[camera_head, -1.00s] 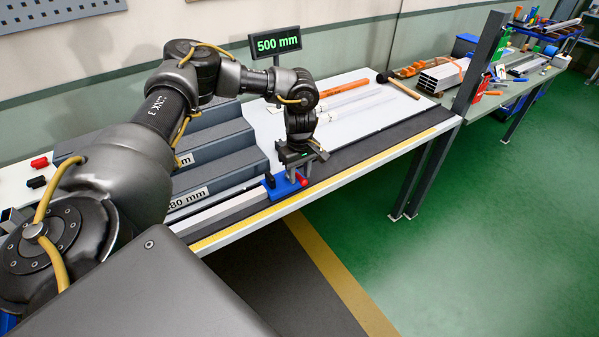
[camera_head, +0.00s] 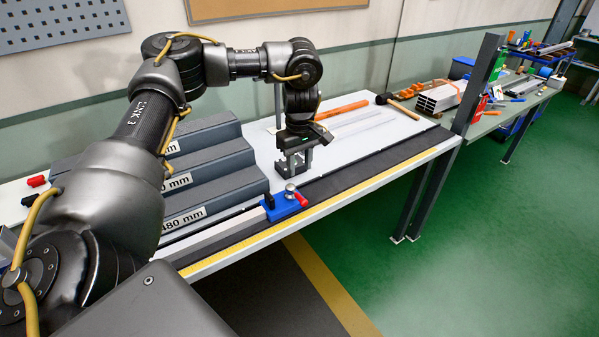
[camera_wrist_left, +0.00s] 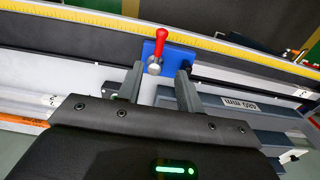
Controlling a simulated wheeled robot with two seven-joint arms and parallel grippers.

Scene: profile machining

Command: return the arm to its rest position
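My left arm reaches in from the left, and its gripper (camera_head: 293,168) is above the bench, behind the blue stop block (camera_head: 284,206). In the left wrist view my left gripper (camera_wrist_left: 160,88) has its two fingers apart with nothing between them. The blue block with its red handle (camera_wrist_left: 161,45) lies beyond the fingertips, apart from them. The block sits on the dark rail at the end of a pale metal profile (camera_head: 236,222). My right gripper is not in view.
Grey stepped blocks (camera_head: 215,160) with mm labels stand left of the gripper. A hammer (camera_head: 403,108) and an orange bar (camera_head: 343,109) lie at the back. A dark post (camera_head: 476,80) rises at the bench's right end. A yellow scale (camera_head: 330,192) runs along the front edge.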

